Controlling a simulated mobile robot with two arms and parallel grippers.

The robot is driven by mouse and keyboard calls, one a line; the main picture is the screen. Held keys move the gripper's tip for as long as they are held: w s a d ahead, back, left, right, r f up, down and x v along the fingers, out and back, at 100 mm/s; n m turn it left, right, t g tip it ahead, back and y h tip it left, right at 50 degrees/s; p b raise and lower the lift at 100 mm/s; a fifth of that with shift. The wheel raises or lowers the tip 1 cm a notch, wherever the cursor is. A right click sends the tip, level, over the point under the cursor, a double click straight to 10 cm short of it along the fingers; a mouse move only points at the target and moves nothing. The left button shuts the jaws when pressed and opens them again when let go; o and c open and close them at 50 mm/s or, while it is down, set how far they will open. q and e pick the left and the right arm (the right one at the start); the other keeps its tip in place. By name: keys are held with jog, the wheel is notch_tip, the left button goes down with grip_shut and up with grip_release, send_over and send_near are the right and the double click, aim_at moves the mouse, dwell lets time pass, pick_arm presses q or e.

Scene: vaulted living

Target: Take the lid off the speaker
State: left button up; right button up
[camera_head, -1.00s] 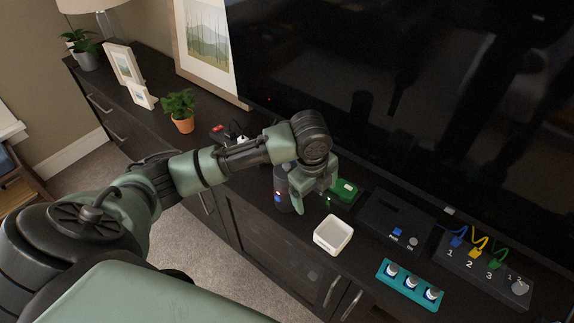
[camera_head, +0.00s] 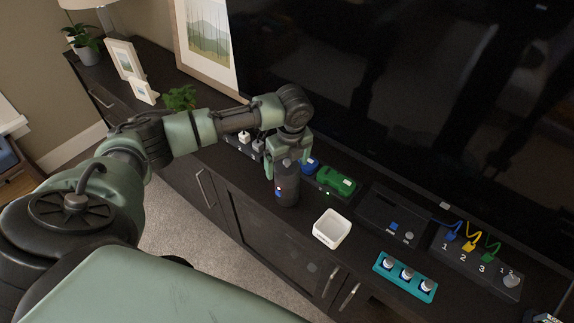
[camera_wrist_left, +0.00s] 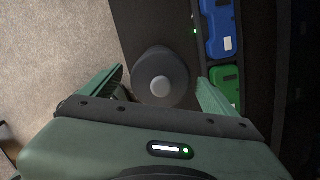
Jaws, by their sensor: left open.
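The speaker (camera_head: 287,193) is a dark upright cylinder with small blue and red lights on its side, standing on the dark cabinet top. In the left wrist view its round dark lid (camera_wrist_left: 177,95) shows from above, with a grey knob (camera_wrist_left: 162,86) at the middle. My left gripper (camera_head: 287,160) is over the speaker's top, pointing down. In the left wrist view the open left gripper (camera_wrist_left: 160,77) has one green finger on each side of the lid, with nothing gripped. In the head view the gripper hides most of the lid. My right gripper is not in view.
A green battery-like block (camera_head: 336,180) and a blue one (camera_head: 310,164) sit in a dark dock right of the speaker. A white open box (camera_head: 331,230) stands in front. A teal knob strip (camera_head: 405,277) and a cable panel (camera_head: 475,258) are further right. The television screen rises behind.

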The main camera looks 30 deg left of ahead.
pick_arm(q)
jog(key=shift+f, duration=0.15)
jog(key=c, duration=1.3)
